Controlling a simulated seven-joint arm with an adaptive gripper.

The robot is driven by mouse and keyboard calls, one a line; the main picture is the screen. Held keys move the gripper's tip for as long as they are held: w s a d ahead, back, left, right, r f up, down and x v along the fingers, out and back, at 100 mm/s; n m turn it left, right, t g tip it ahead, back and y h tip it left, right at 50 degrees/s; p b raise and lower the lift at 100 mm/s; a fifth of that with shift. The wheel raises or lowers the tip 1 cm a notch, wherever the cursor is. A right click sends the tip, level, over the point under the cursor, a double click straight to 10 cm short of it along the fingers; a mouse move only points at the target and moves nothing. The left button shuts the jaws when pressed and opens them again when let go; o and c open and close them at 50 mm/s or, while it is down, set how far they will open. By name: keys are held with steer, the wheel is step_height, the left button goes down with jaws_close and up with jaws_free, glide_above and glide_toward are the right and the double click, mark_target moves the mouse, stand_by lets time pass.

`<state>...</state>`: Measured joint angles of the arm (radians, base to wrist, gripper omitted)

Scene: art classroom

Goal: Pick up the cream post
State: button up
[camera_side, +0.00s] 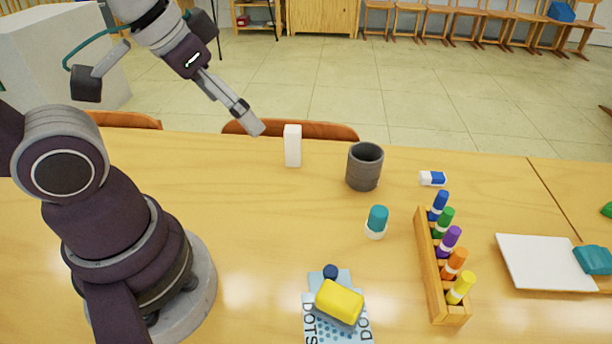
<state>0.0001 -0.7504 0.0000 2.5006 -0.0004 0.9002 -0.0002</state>
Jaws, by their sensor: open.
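The cream post (292,146) is a pale, upright rectangular block near the far edge of the table. It stands left of the dark grey cup, with a gap between them. My gripper (256,129) hangs in the air to the left of the post, pointing down and to the right. Its fingers are open and appear empty. It looks apart from the post. The whole post is visible.
Nearby are a grey cup (364,168), a teal-capped pot (377,221), an eraser (433,178) and a wooden marker rack (432,270). A yellow block (339,302) lies on a patterned packet at the front. A white board (540,262) lies right. The table left of the post is clear.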

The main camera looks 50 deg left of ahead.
stand_by(0.3)
steer(key=c, duration=0.5)
steer(key=shift+c, duration=0.2)
steer(key=n+g+y, duration=0.2)
steer(key=n+y, duration=0.1)
steer(key=n, duration=0.5)
glide_toward(293, 144)
steer(key=shift+w+a+f+n+g, duration=0.3)
steer(key=shift+w+a+f+n, duration=0.4)
steer(key=shift+w+n, duration=0.1)
steer(key=x, duration=1)
steer(key=shift+w+a+f, duration=0.2)
steer(key=shift+w+a, duration=0.05)
steer(key=shift+a, duration=0.05)
